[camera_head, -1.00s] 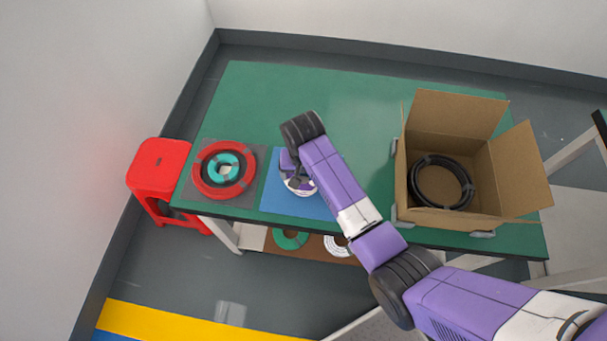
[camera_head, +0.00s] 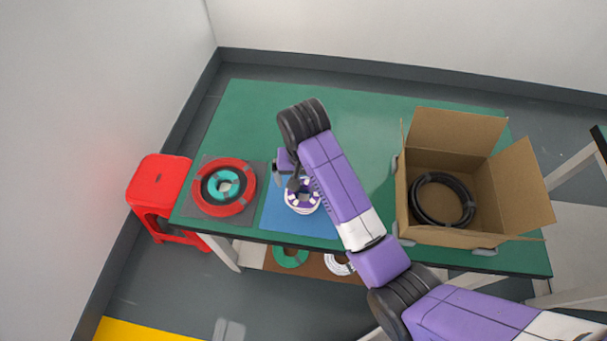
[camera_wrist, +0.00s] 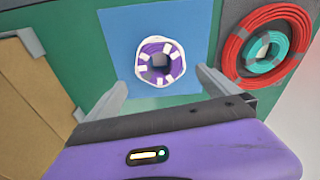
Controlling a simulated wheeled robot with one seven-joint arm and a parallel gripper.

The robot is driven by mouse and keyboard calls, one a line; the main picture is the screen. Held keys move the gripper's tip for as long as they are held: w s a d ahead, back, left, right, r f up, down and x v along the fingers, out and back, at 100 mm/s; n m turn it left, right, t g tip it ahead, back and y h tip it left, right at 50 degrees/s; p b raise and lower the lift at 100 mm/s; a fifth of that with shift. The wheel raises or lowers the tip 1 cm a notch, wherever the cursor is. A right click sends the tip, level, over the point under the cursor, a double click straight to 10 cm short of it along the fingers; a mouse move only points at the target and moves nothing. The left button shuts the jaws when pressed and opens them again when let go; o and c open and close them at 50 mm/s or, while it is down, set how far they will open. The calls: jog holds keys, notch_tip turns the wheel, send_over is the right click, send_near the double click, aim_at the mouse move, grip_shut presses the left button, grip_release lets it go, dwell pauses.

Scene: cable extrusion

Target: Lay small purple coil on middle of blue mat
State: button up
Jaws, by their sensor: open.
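The small purple coil (camera_head: 304,185) has white bands and lies flat on a larger white coil (camera_head: 303,210), near the middle of the blue mat (camera_head: 283,222). In the wrist view the purple coil (camera_wrist: 149,54) sits inside the white coil's outline (camera_wrist: 160,83), with blue mat (camera_wrist: 119,29) around them. My gripper (camera_wrist: 161,78) is open and empty, its fingers apart on either side of the coils in that view. In the head view my arm hides part of the mat's right side, and my gripper is just above and left of the coils.
A red coil (camera_head: 246,195) with a teal coil (camera_head: 214,187) inside it lies on a grey mat at left. An open cardboard box (camera_head: 480,234) holding a black coil (camera_head: 425,200) stands at right. A red stool (camera_head: 160,178) is beside the table. The back of the green table (camera_head: 370,110) is clear.

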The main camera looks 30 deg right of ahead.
jog(key=shift+s+a+r, duration=0.1)
jog(key=shift+s+r, duration=0.1)
jog(key=shift+r, duration=1.1)
jog(key=t, duration=0.2)
send_over(308, 206)
jog(key=s, duration=0.1)
jog(key=shift+n, duration=0.4)
jog(key=f, duration=0.6)
jog(key=shift+s+a+f, duration=0.15)
jog(key=shift+s+f, duration=0.05)
jog(key=shift+n+t, duration=0.4)
jog(key=shift+t, duration=0.4)
jog(key=s+f, duration=0.1)
jog(key=s, duration=0.1)
jog(key=s+f, duration=0.2)
jog(key=shift+s, duration=0.1)
jog(key=shift+n+t+y, duration=0.3)
jog(key=shift+n+t, duration=0.1)
jog(key=shift+t, duration=0.4)
jog(key=s, duration=0.4)
jog(key=shift+s+f, duration=0.2)
jog(key=shift+f, duration=0.15)
jog(key=s+d+r+n+t, duration=0.1)
jog(key=s+r+n+t, duration=0.2)
jog(key=s+r+t, duration=0.5)
jog(key=s+r, duration=1.2)
jog(key=r, duration=0.3)
jog(key=shift+s+t, duration=0.3)
